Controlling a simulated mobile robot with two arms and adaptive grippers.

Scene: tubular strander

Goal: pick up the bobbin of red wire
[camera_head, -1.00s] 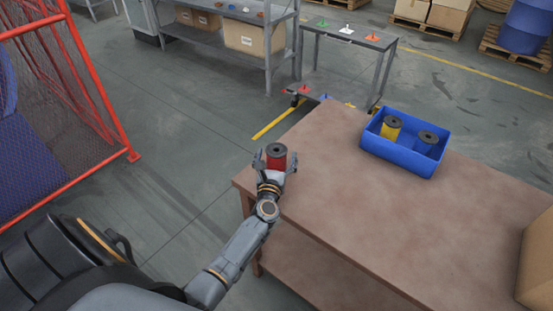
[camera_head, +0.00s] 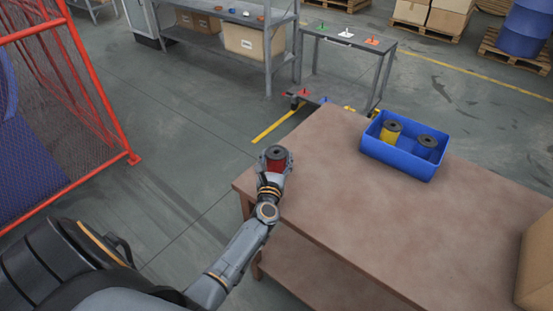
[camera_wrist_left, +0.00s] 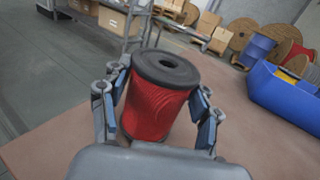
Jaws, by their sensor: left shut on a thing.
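The bobbin of red wire (camera_head: 276,162) stands upright near the left corner of the brown table. It has a dark flange with a centre hole on top. In the left wrist view the bobbin (camera_wrist_left: 157,108) fills the space between the fingers. My left gripper (camera_head: 274,168) is shut on it, with one finger on each side; the fingers also show in the left wrist view (camera_wrist_left: 160,105). The bobbin's lower end is hidden by the gripper, so I cannot tell whether it touches the table. My right gripper is not in view.
A cardboard box (camera_head: 535,262) is at the right edge. An orange-framed mesh guard (camera_head: 105,90) stands at left. The table's middle is clear.

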